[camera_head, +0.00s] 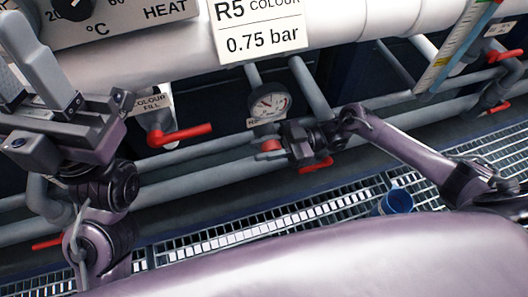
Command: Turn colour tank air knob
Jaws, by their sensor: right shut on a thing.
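A round pressure gauge (269,104) hangs on the pipework below a sign (258,38) reading "R5 COLOUR" and "0.75 bar". A red knob (271,145) sits just below the gauge, partly hidden by my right gripper. My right gripper (283,145) comes in from the right and is shut on this red knob. The needle reading is too small to tell. My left gripper (38,98) is at the left, fingers pointing up and apart, empty and away from the knob.
A red lever (180,135) sticks out beside the "COLOUR FILL" label (151,102). Another red handle (317,165) is just under my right gripper. Grey pipes run behind. A blue cup-like object (397,201) is at the metal grating (225,240). A sight tube (455,45) stands upper right.

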